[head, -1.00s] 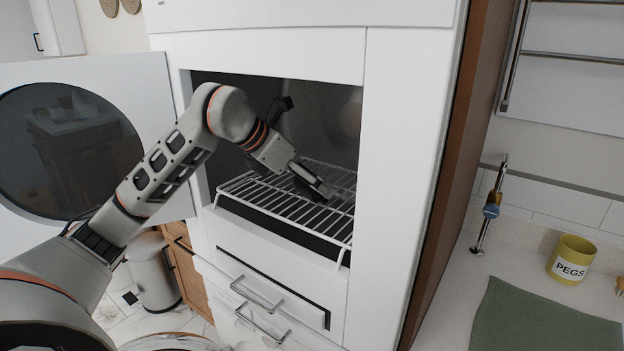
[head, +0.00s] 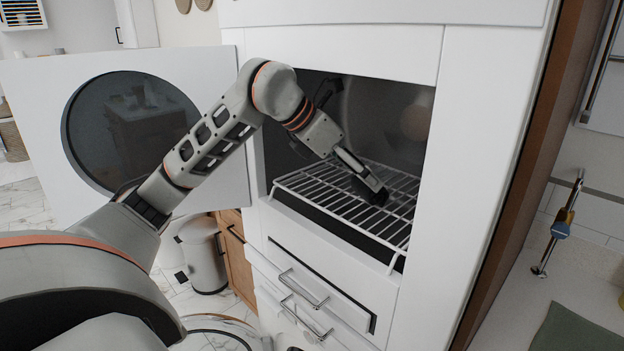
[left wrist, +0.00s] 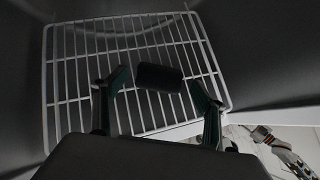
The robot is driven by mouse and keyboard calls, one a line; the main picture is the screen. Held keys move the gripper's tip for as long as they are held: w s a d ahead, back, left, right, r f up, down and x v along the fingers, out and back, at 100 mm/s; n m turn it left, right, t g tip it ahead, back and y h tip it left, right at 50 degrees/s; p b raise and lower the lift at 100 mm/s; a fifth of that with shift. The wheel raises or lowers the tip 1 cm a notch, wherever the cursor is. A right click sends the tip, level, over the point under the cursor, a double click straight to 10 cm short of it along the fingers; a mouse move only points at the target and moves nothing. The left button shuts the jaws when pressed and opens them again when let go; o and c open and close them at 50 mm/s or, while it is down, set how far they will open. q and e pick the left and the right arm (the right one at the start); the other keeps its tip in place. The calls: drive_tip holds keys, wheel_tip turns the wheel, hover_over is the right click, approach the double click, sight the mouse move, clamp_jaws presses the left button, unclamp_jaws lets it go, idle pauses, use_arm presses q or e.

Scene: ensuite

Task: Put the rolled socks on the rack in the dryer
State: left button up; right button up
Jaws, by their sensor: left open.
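The rolled socks (left wrist: 160,78) show in the left wrist view as a dark, short roll against the white wire rack (left wrist: 48,95). They sit between the two spread fingers of my left gripper (left wrist: 161,84), with a gap visible on each side. In the head view my left arm reaches through the dryer opening, and the left gripper (head: 375,188) is low over the wire rack (head: 330,218). The socks cannot be told clearly from the dark fingertips there. My right gripper is in neither view.
The dryer's round-windowed door (head: 215,130) stands open at left. The dryer's white front (head: 480,130) borders the opening at right. Drawers with bar handles (head: 303,290) lie below. A bin (head: 205,255) stands on the floor at left. A counter (head: 525,310) is at far right.

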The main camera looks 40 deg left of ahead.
use_arm(q)
drive_tip(key=s+a+b, duration=0.5)
drive_tip(key=s+b, duration=0.2)
drive_tip(key=s, duration=0.4)
drive_tip(key=shift+a+r, duration=0.2)
drive_tip(key=shift+a, duration=0.05)
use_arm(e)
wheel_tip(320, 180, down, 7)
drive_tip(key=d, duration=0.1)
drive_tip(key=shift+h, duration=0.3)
